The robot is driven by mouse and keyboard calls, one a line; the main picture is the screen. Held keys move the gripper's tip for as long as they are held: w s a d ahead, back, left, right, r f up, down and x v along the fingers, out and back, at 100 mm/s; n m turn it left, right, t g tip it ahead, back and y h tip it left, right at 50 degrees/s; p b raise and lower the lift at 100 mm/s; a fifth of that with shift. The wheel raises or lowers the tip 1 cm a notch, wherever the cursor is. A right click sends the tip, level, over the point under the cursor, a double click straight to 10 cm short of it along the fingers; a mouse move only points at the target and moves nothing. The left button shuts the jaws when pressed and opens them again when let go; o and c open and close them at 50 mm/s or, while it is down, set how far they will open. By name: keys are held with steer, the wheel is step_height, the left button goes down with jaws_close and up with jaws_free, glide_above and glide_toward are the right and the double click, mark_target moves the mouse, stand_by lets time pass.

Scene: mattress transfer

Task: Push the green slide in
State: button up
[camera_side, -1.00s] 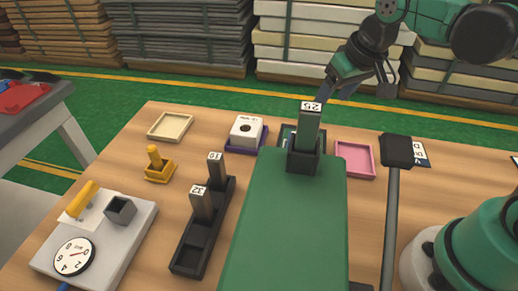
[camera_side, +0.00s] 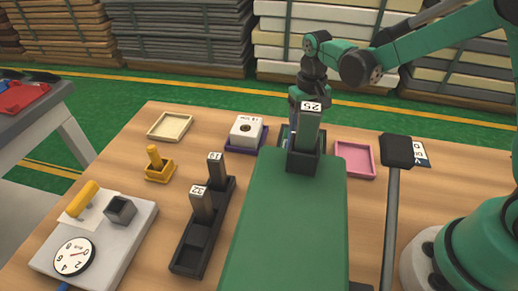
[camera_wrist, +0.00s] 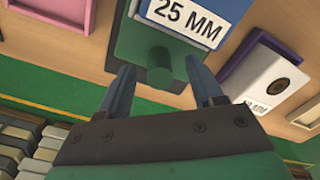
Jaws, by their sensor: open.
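In the side view my gripper's wrist (camera_side: 312,75) points down behind an upright grey-green block marked 25 (camera_side: 308,128). The fingers and most of the slide are hidden there by that block and its black holder (camera_side: 303,160).
A purple tray (camera_side: 264,141) with a white holed block stands left of the slide, and a pink tray (camera_side: 372,160) stands right. A long green mattress-like slab (camera_side: 290,225) lies in front. A black-headed bar (camera_side: 391,210) runs along its right.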

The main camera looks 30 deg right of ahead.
steer(key=shift+f, duration=0.25)
jaws_close()
steer(key=shift+s+a, duration=0.1)
steer(key=shift+a, duration=0.05)
stand_by(1.2)
